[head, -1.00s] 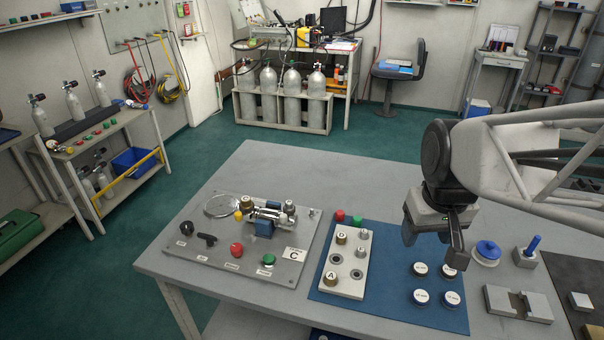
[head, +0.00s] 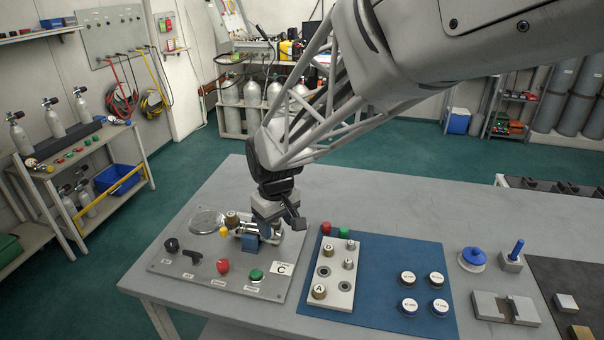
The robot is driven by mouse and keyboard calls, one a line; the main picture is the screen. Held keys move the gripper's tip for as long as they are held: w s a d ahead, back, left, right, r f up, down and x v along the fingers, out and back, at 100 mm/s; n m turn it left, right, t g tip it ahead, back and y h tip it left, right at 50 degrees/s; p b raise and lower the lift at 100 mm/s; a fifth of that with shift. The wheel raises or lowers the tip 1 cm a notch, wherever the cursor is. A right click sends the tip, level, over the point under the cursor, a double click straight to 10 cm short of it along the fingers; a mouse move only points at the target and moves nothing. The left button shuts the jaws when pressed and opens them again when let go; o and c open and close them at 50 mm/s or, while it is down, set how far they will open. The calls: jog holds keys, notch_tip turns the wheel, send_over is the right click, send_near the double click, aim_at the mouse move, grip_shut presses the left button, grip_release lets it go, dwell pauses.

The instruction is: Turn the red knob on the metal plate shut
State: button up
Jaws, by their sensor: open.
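The grey metal plate (head: 185,265) lies on the left part of the table and bears a label with the letter C. The red knob (head: 222,266) stands near the front middle of the plate, between a black lever (head: 192,257) and a green knob (head: 256,275). My gripper (head: 280,222) is open and points down over the back right of the plate, above the metal valve fitting in its blue block (head: 250,241). It is behind and to the right of the red knob, apart from it. My gripper partly hides the fitting.
A black knob (head: 171,245), a yellow knob (head: 224,232) and a round clear dial (head: 205,221) are also on the plate. Right of it, a blue mat (head: 385,270) holds a pale block with fittings and several white-topped caps.

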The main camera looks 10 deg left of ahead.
aim_at(223, 263)
jog(key=a+f+n, duration=0.1)
jog(key=a+f, duration=0.1)
jog(key=a, duration=0.3)
jog(key=s+a+f+n, duration=0.1)
jog(key=a+f, duration=0.2)
jog(key=a, duration=0.2)
jog(key=s+a+f+n, duration=0.1)
jog(key=a+f, duration=0.1)
jog(key=a, duration=0.3)
jog(key=shift+s+f, duration=0.15)
jog(key=shift+s, duration=0.05)
jog(key=shift+d+f, duration=0.1)
jog(key=shift+f, duration=3.8)
jog(key=shift+c, duration=0.4)
jog(key=c, duration=0.8)
jog(key=shift+c, duration=0.2)
